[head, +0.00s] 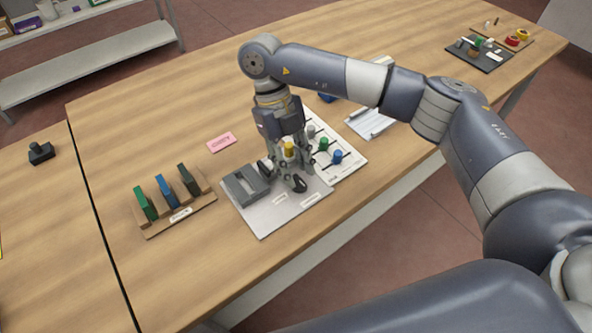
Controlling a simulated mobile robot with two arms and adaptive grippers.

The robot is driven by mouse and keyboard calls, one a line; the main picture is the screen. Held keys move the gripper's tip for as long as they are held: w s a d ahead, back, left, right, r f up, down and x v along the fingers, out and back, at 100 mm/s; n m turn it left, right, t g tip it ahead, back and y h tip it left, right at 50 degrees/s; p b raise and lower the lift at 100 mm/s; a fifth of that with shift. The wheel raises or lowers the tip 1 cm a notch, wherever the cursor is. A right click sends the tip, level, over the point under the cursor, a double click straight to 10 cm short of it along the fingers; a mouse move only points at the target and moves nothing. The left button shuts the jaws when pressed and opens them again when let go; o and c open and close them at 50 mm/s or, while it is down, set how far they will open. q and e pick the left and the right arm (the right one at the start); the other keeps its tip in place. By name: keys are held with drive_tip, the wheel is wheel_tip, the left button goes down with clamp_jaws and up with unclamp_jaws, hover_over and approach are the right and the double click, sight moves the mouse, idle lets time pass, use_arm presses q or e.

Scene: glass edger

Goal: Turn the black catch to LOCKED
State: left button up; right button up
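The black catch (299,185) appears as a small dark knob on a light grey plate (264,222), which lies on the wooden table. A dark grey block with a slot (241,187) sits on the left of the same plate. Small white labels (309,200) lie near the catch, too small to read. My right gripper (284,172) points down over the plate, just behind and left of the catch. Its fingers look spread, with nothing clearly held. Whether a finger touches the catch cannot be told. My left gripper is not in view.
A white board (350,165) with green and blue knobs is close behind the gripper. A wooden rack (150,231) with upright green and blue pieces stands to the left. A pink card (221,142) lies behind. The table's front edge is close to the plate.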

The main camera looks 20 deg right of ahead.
drive_tip(key=v, duration=1)
drive_tip(key=shift+r, duration=0.15)
